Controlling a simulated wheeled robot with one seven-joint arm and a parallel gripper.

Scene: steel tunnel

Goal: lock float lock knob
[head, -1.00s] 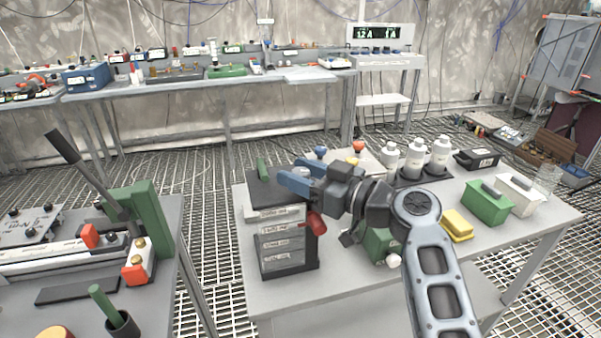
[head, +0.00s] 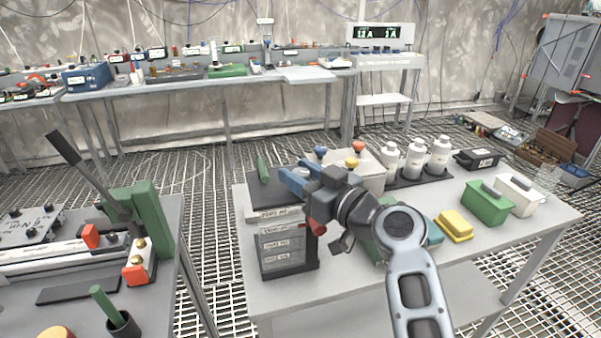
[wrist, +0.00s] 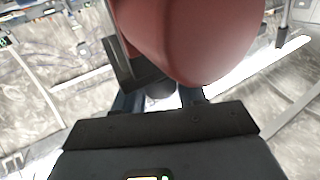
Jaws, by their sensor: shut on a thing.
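My gripper (head: 300,177), with blue fingers, is over the dark labelled stack (head: 287,250) at the front left of the middle table. A dark red knob (head: 317,228) shows just below the gripper, beside the stack's upper right edge. In the wrist view the red knob (wrist: 195,35) is large and close, filling the top middle. A dark round piece (wrist: 160,90) shows beneath it, between the fingers. My gripper is shut on the knob; the exact contact is mostly hidden. No marking on the knob can be read.
A green cylinder (head: 263,169) lies on the stack. White bottles (head: 414,158), a yellow block (head: 455,223) and a green box (head: 487,203) stand to the right. The left bench holds a green press (head: 148,222) with a raised lever.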

